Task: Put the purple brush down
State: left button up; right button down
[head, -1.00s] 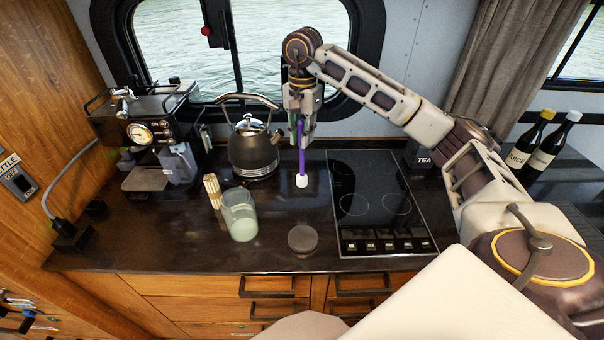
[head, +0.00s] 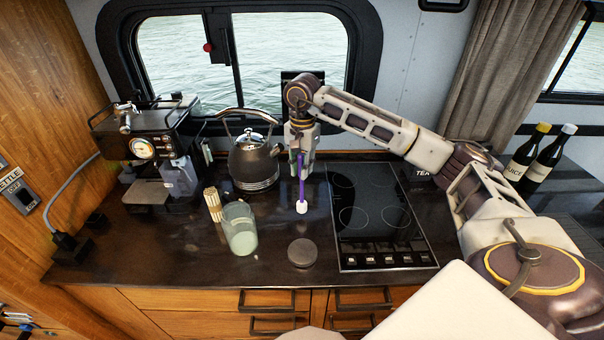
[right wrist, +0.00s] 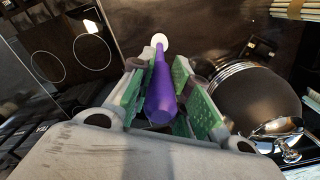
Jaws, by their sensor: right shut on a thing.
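The purple brush (head: 301,190) has a purple handle and a white head pointing down. It hangs close to upright over the counter (head: 180,245), left of the hob. I cannot tell if its white head touches the counter. My right gripper (head: 302,168) is shut on the upper handle. In the right wrist view the purple handle (right wrist: 162,92) lies between the green finger pads, with the white head (right wrist: 159,40) beyond. My left gripper is not in view.
A kettle (head: 252,165) stands behind and left of the brush. A glass jar (head: 239,230) and a bundle of sticks (head: 213,204) stand left; a dark round disc (head: 302,252) lies in front. The hob (head: 372,218) is right. Bare counter lies around the brush.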

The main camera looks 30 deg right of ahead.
aim_at(302, 154)
jog(key=shift+f+p, duration=0.3)
jog(key=shift+f, duration=1.2)
jog(key=c, duration=1.3)
grip_release()
jog(key=shift+c, duration=0.2)
jog(key=shift+r, duration=0.2)
jog(key=shift+r, duration=0.65)
notch_tip(302, 154, up, 8)
jog(key=shift+r+b, duration=0.1)
jog(key=shift+b, duration=0.95)
jog(key=shift+r, duration=1.2)
